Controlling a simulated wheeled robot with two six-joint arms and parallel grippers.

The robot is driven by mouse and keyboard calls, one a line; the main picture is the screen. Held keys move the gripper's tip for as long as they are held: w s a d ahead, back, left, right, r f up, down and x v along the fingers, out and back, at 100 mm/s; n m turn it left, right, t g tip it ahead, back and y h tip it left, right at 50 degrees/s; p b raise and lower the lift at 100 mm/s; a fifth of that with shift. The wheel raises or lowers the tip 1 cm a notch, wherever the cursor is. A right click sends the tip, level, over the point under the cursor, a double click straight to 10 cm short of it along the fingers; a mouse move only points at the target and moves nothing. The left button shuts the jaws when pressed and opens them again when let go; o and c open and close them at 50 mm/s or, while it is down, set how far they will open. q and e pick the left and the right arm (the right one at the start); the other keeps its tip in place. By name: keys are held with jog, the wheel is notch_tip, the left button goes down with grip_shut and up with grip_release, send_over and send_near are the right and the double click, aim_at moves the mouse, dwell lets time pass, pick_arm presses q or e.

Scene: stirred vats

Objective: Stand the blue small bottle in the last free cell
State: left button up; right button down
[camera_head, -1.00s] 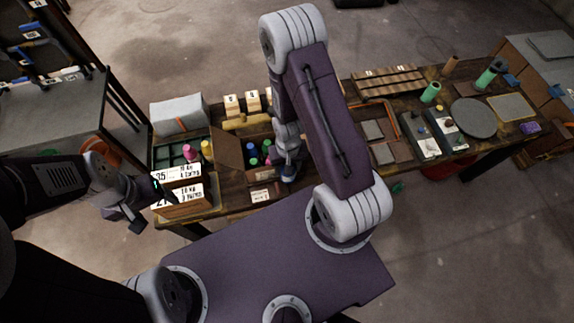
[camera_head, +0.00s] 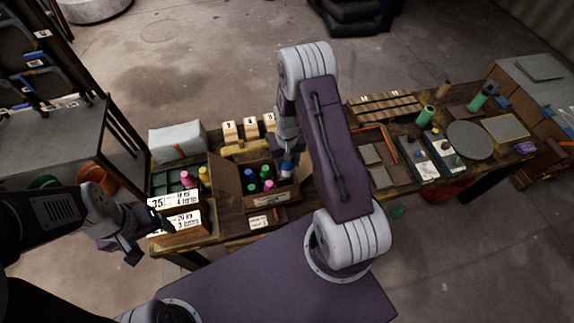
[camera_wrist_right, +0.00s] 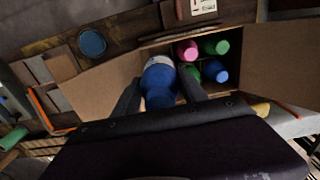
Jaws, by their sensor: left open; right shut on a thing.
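My right gripper (camera_wrist_right: 160,92) is shut on a blue small bottle (camera_wrist_right: 160,82), one finger on each side of it. In the head view the held bottle (camera_head: 287,165) is at the right side of an open cardboard box (camera_head: 278,197). In the wrist view it overlaps the box opening; I cannot tell how far its base is above or inside the box. A pink bottle (camera_wrist_right: 187,50), a green bottle (camera_wrist_right: 215,47) and another blue bottle (camera_wrist_right: 215,71) stand in the box beside it. The cell under the held bottle is hidden. My left gripper (camera_head: 133,250) is open and empty, left of the table.
The box's flaps (camera_head: 226,172) stand spread out. A crate with pink and yellow bottles (camera_head: 204,175) and number signs (camera_head: 182,200) is to the left. Yellow numbered blocks (camera_head: 250,127) stand behind the box. Trays and a grey disc (camera_head: 471,140) lie to the right.

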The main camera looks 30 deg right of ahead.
jog(key=shift+f, duration=0.1)
jog(key=shift+f+b, duration=0.75)
jog(key=shift+f, duration=0.05)
jog(key=shift+f, duration=0.1)
jog(key=shift+f+b, duration=1.1)
jog(key=shift+f, duration=0.2)
jog(key=shift+f+b, duration=0.75)
jog(key=shift+f, duration=0.2)
jog(key=c, duration=0.6)
grip_release()
jog(key=shift+a, duration=0.15)
jog(key=shift+o, duration=0.2)
jog(key=shift+s, duration=0.1)
